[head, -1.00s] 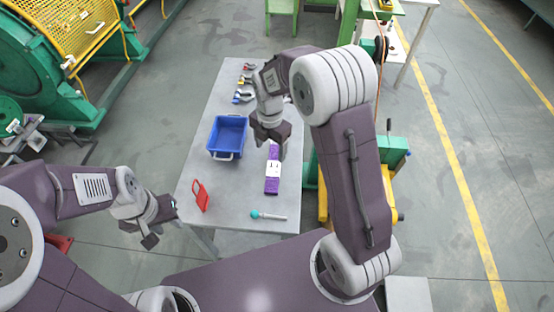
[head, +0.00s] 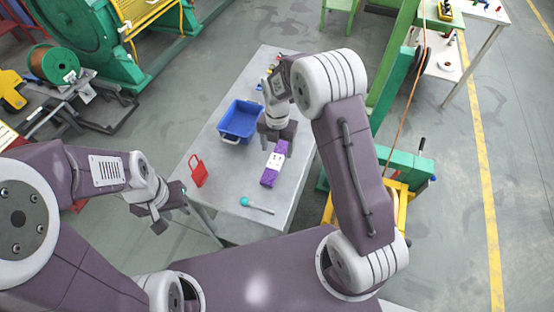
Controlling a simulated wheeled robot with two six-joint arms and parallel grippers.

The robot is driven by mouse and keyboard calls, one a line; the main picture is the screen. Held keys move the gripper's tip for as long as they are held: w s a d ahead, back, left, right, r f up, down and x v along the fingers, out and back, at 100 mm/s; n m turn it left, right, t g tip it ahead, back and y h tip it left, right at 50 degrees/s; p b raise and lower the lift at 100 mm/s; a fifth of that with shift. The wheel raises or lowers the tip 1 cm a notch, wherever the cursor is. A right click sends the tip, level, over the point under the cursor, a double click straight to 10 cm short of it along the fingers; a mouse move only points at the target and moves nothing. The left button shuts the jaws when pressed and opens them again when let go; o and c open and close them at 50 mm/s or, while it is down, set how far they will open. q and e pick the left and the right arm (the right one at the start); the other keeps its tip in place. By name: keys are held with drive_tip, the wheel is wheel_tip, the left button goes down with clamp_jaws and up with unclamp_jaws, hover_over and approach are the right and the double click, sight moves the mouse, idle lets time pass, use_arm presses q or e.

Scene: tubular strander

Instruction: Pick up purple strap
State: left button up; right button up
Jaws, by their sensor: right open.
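The purple strap (head: 269,178) lies on the grey table, with a white middle part that has dark marks. My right gripper (head: 279,138) is over the far end of the strap, pointing down, and is open. It hides part of that end; I cannot tell how far above the strap it is. My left gripper (head: 170,209) is off the table's left edge, away from the strap; its finger opening is too small to tell.
On the grey table (head: 235,183) are a blue bin (head: 240,121), a red padlock-shaped item (head: 198,171) and a teal-tipped tool (head: 256,205). Several small items lie at the far end, partly behind my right arm. A green and yellow machine (head: 408,171) stands right of the table.

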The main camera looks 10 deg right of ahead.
sight(277, 158)
wheel_tip(277, 158, down, 4)
drive_tip(key=shift+s+a+f+p, duration=0.15)
drive_tip(key=shift+f+p, duration=0.05)
drive_tip(key=shift+p, duration=0.15)
drive_tip(key=shift+f, duration=0.4)
drive_tip(key=shift+c, duration=1.2)
clamp_jaws()
drive_tip(key=shift+r, duration=0.1)
wheel_tip(277, 158, up, 4)
drive_tip(key=shift+r+b, duration=0.15)
drive_tip(key=shift+b, duration=0.2)
drive_tip(key=s+a+r+b, duration=0.1)
drive_tip(key=s+a+r, duration=0.3)
drive_tip(key=s, duration=0.6)
wheel_tip(277, 158, up, 3)
drive_tip(key=shift+s+f, duration=0.15)
drive_tip(key=shift+s, duration=0.25)
